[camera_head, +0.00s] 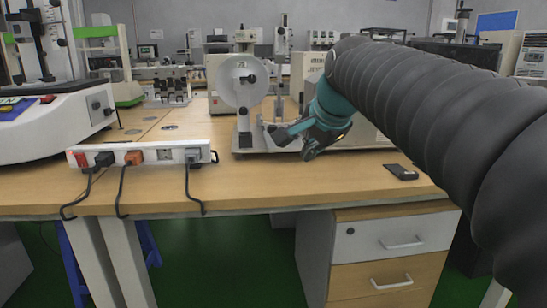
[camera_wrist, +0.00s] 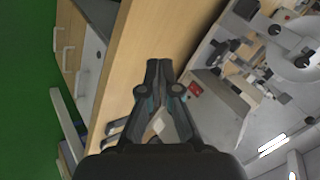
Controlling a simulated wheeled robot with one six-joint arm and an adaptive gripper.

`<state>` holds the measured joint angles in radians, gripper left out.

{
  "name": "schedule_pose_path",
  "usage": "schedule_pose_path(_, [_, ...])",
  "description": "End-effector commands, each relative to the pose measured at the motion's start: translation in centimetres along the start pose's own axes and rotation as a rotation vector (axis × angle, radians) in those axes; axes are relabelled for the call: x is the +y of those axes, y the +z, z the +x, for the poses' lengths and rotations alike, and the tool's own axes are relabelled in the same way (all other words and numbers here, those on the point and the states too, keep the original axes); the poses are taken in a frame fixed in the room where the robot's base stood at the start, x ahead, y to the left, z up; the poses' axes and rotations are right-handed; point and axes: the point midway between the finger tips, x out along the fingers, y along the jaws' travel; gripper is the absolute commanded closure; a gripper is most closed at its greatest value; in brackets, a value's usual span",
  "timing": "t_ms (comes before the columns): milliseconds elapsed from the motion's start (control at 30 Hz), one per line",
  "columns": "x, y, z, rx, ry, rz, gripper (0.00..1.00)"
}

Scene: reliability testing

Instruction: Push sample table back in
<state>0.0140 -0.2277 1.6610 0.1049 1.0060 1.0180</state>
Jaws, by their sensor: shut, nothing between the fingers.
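A white test machine (camera_head: 299,80) with a large round disc (camera_head: 240,80) at its left stands on the wooden bench. My gripper (camera_head: 293,146) is low in front of the machine's base. Its fingers are together, with nothing held. In the wrist view, my gripper (camera_wrist: 159,66) points over the bench edge, with the machine's pale base (camera_wrist: 218,95) to its right. The sample table cannot be clearly picked out; my gripper and arm hide part of the machine's lower front. Contact between gripper and machine cannot be told.
A power strip (camera_head: 140,154) with hanging cords lies along the bench's front edge at the left. A small dark object (camera_head: 400,172) lies near the front at the right. A drawer cabinet (camera_head: 395,247) stands below. Bare bench top (camera_head: 260,187) lies in front of the machine.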

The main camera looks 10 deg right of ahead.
Motion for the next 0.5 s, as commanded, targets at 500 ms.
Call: schedule_pose_path(500, [-7.0, -3.0, 4.0, -0.01, -0.083, 0.37, 1.0])
